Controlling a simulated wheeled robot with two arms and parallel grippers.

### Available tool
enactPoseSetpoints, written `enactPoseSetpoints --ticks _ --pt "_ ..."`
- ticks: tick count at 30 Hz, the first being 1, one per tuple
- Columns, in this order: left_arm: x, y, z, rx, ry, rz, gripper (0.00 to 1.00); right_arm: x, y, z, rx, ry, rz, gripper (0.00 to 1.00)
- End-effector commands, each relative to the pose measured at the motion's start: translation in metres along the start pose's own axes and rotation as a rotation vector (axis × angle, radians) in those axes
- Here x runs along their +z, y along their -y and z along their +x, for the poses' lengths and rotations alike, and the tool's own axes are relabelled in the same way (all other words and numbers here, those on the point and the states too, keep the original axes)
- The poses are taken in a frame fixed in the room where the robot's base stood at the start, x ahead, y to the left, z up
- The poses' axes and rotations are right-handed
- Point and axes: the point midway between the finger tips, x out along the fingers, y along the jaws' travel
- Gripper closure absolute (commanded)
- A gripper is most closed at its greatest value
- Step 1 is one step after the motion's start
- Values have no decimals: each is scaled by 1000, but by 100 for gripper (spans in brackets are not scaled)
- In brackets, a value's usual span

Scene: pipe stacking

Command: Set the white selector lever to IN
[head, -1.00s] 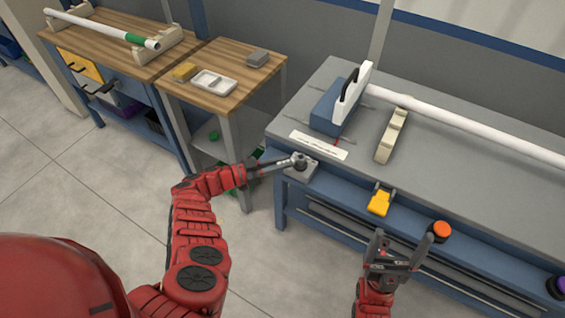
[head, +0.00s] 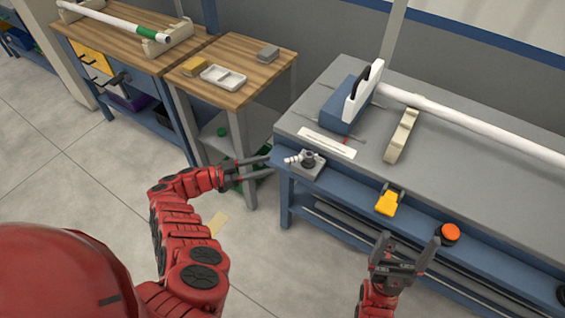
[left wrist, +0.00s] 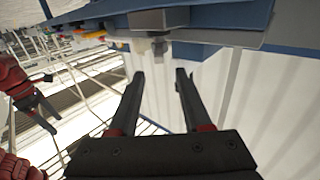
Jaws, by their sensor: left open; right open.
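The white selector lever (head: 293,159) sits on a grey block (head: 309,168) at the near left corner of the grey-topped bench. Its white end points left from a dark round pivot. IN or OUT markings are too small to read. My left gripper (head: 271,166) is open and empty, just left of the lever and apart from it. In the left wrist view my left gripper (left wrist: 160,75) shows two parted fingers below the bench edge, with nothing between them. My right gripper (head: 412,246) is open and empty in front of the bench's front edge.
A yellow latch (head: 388,203) and an orange button (head: 449,232) are along the front. A wooden table (head: 235,92) stands left, with a gap between.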

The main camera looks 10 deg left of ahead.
Motion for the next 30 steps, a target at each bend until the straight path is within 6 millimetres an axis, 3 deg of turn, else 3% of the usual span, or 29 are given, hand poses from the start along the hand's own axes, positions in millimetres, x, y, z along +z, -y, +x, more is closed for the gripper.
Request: enactPoseSetpoints --ticks 6,12,30 --pt "5 1 -55 -4 2 2 51 3 1 -20 0 0 0 10" --pt "2 0 -82 0 1 1 51 5 1 -29 0 0 0 10" --pt "0 0 -88 1 1 -1 51 5 1 -29 0 0 0 10"
